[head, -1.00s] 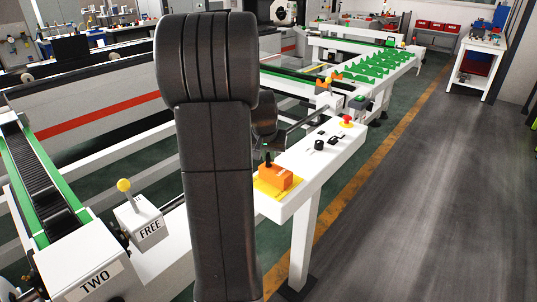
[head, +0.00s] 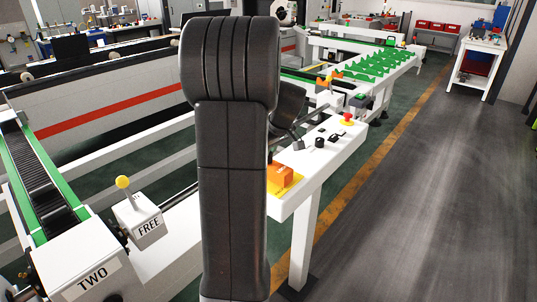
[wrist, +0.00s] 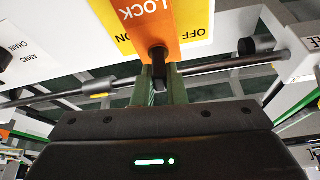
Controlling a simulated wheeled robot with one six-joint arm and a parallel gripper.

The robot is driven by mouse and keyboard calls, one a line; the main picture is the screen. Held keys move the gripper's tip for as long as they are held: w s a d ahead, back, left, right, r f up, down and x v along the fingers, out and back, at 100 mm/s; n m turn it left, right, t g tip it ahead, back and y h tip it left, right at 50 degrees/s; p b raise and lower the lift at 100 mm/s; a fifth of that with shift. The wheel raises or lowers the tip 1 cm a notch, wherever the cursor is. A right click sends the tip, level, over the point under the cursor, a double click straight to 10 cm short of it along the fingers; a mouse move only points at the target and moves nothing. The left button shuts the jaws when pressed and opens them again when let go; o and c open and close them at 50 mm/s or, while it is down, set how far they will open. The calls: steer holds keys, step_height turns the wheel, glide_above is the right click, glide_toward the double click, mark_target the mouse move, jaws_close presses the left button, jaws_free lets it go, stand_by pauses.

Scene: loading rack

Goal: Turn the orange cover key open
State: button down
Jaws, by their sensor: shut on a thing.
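The orange cover (head: 282,174) sits on a yellow plate (head: 274,188) at the near end of the white control panel. In the wrist view the orange cover (wrist: 160,25) reads "LOCK", upside down, and the yellow plate (wrist: 195,22) behind it reads "OFF" and "ON". The cover's dark key (wrist: 158,58) sticks out from its near edge. My gripper (wrist: 160,82) has its two green fingers on either side of the key and is shut on it. In the head view my arm hides the key and the fingers.
The white panel (head: 340,150) also carries a red button (head: 347,119) and black knobs (head: 320,142). A yellow-knobbed lever (head: 123,183) stands on the "FREE" box at the left. The floor (head: 430,200) to the right is clear.

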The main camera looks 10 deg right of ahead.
steer(key=shift+n+y, duration=0.3)
steer(key=shift+n, duration=0.6)
steer(key=shift+g, duration=0.3)
steer(key=c, duration=1.5)
jaws_free()
steer(key=shift+o, duration=0.2)
steer(key=b+v, duration=0.1)
steer(key=v, duration=1.2)
steer(key=shift+s+r, duration=0.15)
steer(key=shift+r, duration=0.2)
steer(key=shift+d+f, duration=0.1)
